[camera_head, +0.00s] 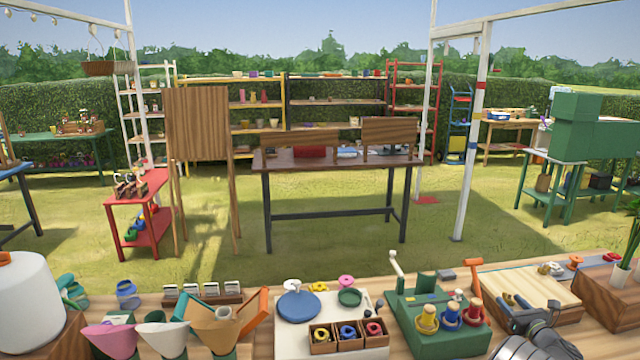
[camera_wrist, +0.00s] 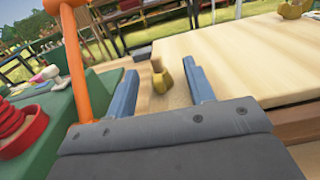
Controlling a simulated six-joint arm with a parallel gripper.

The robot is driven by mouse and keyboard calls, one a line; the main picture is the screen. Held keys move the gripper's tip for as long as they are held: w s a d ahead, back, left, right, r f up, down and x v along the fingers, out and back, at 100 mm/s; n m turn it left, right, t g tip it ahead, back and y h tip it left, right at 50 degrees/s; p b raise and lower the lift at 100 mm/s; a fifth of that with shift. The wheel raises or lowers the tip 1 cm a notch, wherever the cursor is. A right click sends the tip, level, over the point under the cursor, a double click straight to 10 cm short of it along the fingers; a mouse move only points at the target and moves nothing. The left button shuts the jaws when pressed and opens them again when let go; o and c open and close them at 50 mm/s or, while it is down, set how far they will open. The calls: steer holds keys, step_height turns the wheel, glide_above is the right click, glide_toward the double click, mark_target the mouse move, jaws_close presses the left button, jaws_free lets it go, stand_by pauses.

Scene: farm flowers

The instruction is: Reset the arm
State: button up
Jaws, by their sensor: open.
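My gripper (camera_head: 516,300) is low at the right of the bench in the head view, over or beside the pale wooden board. In the wrist view its two blue-grey fingers (camera_wrist: 160,82) stand apart. A small tan and yellow-brown piece (camera_wrist: 158,78) shows between and beyond the fingers; I cannot tell how far off it is, and the fingers are not closed on it. My dark grey wrist covers the near part of the wrist view.
The green stand (camera_head: 435,325) with coloured spools is left of my gripper. An orange post (camera_wrist: 78,70) and red rings (camera_wrist: 20,132) are close on the left in the wrist view. The pale board (camera_head: 525,285) lies right. A plant pot (camera_head: 623,275) stands at the far right.

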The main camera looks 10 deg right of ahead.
steer(key=shift+d+n+y, duration=0.2)
steer(key=shift+n+y, duration=1.1)
steer(key=shift+y, duration=0.8)
steer(key=shift+o, duration=0.2)
